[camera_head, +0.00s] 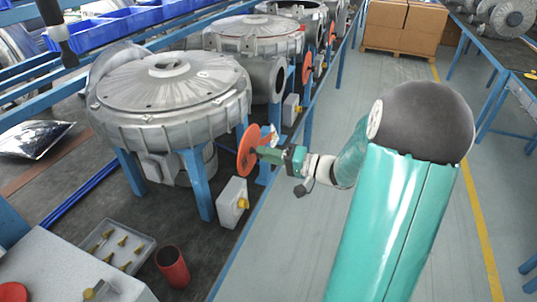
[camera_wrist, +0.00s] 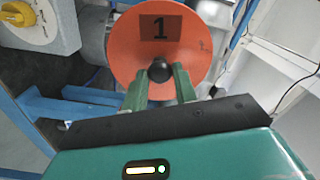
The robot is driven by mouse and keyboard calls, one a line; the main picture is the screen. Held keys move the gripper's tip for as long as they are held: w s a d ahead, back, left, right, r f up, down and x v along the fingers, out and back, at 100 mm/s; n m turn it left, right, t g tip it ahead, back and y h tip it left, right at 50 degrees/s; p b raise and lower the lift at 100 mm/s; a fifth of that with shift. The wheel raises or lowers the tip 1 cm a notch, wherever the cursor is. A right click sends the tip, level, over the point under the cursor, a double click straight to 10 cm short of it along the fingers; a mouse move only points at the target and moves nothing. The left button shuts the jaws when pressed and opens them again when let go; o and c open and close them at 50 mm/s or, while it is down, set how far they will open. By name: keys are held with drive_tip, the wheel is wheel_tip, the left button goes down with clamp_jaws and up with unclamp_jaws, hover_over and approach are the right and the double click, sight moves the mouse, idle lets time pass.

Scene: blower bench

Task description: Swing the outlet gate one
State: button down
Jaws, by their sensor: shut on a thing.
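The outlet gate is an orange-red disc (camera_head: 248,150) at the outlet of the nearest blower (camera_head: 170,95) in the head view. In the wrist view the disc (camera_wrist: 180,50) faces me and carries a dark label with the number 1 and a black round knob (camera_wrist: 159,70) below the label. My gripper (camera_wrist: 160,84) has its two green fingers on either side of this knob, shut on it. In the head view my gripper (camera_head: 268,155) reaches the disc from the right. The outlet behind the disc is mostly hidden.
A grey box with a yellow knob (camera_head: 232,203) stands just below the disc. A second blower (camera_head: 255,35) with another red disc (camera_head: 307,67) is farther back. A tray of yellow-tipped parts (camera_head: 115,247) and a red cup (camera_head: 172,266) are at lower left. The aisle floor at right is open.

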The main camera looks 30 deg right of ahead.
drive_tip(key=c, duration=1.3)
unclamp_jaws()
drive_tip(key=shift+f, duration=0.3)
drive_tip(key=shift+o, duration=1)
drive_tip(key=shift+r, duration=0.15)
drive_tip(key=v, duration=1.4)
drive_tip(key=shift+a, duration=0.2)
